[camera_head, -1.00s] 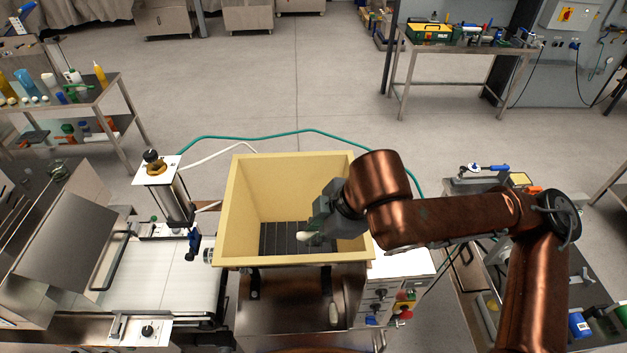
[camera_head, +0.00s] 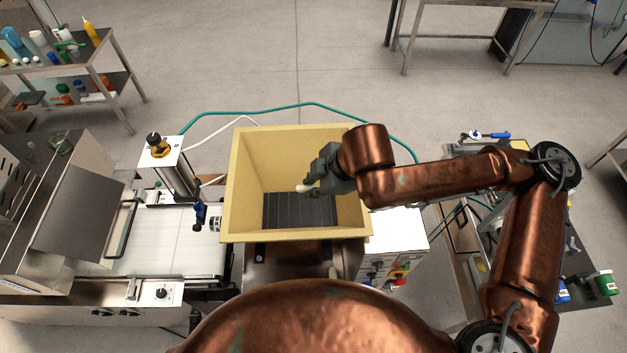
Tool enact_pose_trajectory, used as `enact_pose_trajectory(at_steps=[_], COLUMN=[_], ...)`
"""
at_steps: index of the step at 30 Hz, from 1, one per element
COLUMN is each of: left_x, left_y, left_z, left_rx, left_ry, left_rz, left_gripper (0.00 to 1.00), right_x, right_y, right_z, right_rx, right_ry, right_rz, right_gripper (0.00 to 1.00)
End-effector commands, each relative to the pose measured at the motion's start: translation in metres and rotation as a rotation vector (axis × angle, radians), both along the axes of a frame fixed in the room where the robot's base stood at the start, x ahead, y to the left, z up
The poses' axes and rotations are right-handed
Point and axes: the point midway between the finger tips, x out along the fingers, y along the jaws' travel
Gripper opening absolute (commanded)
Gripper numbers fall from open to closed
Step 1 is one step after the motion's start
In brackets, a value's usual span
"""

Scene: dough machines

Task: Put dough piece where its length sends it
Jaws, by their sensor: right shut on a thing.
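A small pale dough piece (camera_head: 304,188) sits at the tips of my right gripper (camera_head: 312,184). The gripper is shut on it and holds it over the opening of a cream-yellow hopper (camera_head: 245,190) with a dark slatted floor (camera_head: 300,210). The gripper reaches in from the hopper's right side. Most of the dough piece is hidden by the fingers, so its length cannot be read. My left gripper does not show.
A white conveyor belt (camera_head: 165,240) runs left of the hopper beside a steel machine (camera_head: 75,215). A control box (camera_head: 390,250) stands at the hopper's right. A green hose (camera_head: 310,104) lies on the open floor behind. A shelf (camera_head: 70,75) stands at the far left.

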Motion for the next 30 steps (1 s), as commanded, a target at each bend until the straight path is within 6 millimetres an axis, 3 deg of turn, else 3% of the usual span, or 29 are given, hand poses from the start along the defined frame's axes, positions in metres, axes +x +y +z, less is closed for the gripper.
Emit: enact_pose_trajectory(at_steps=[1,5,6,8,13,16,30], left_x=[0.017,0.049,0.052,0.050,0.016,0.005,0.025], left_y=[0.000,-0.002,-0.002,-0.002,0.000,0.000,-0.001], left_z=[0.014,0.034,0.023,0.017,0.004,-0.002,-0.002], left_rx=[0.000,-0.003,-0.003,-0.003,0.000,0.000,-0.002], left_ry=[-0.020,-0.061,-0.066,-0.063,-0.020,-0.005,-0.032], left_rz=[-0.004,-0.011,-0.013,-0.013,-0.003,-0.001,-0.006], left_gripper=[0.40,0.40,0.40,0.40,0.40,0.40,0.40], right_x=[-0.001,0.000,0.007,0.014,0.032,0.045,0.073], right_y=[-0.001,0.000,0.002,0.004,0.010,0.013,0.021], right_z=[0.005,0.003,-0.003,-0.008,-0.015,-0.019,-0.045], right_rx=[-0.003,-0.003,0.000,0.000,-0.001,-0.001,-0.001], right_ry=[0.001,0.001,-0.003,-0.002,-0.001,-0.001,-0.001], right_rz=[0.002,0.009,0.008,0.008,0.009,0.007,0.009], right_gripper=[0.03,0.03,0.03,0.03,0.03,0.03,0.03])
